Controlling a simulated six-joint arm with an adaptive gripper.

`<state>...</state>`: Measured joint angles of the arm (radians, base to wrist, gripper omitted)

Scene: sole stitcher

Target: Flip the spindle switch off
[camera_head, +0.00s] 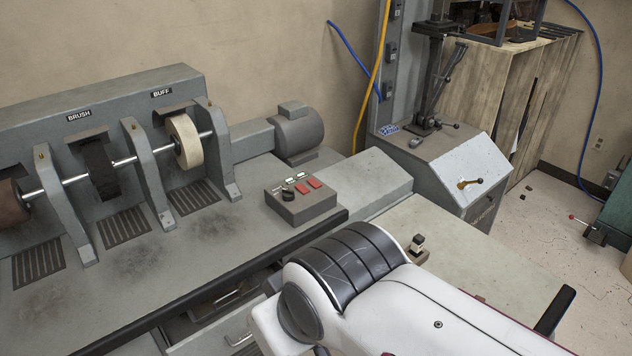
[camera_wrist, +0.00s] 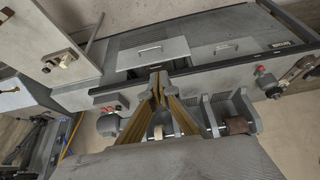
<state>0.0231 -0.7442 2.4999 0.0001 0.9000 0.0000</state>
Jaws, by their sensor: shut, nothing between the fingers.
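The grey control box (camera_head: 312,207) stands on the machine's bench right of the wheels in the head view. The box also shows in the wrist view (camera_wrist: 110,109), left of my fingers. My gripper (camera_wrist: 158,80) is shut and empty, its yellowish fingers meeting near the middle of that view. It appears apart from the box. In the head view my white arm fills the lower right and the gripper does not show.
The shaft carries a cream buff wheel (camera_head: 186,141) and a dark brush wheel (camera_head: 99,168) between grey brackets. A grey motor (camera_head: 298,133) stands behind the box. A stitcher post (camera_head: 432,75) rises at back right. A red button (camera_wrist: 262,70) is at right in the wrist view.

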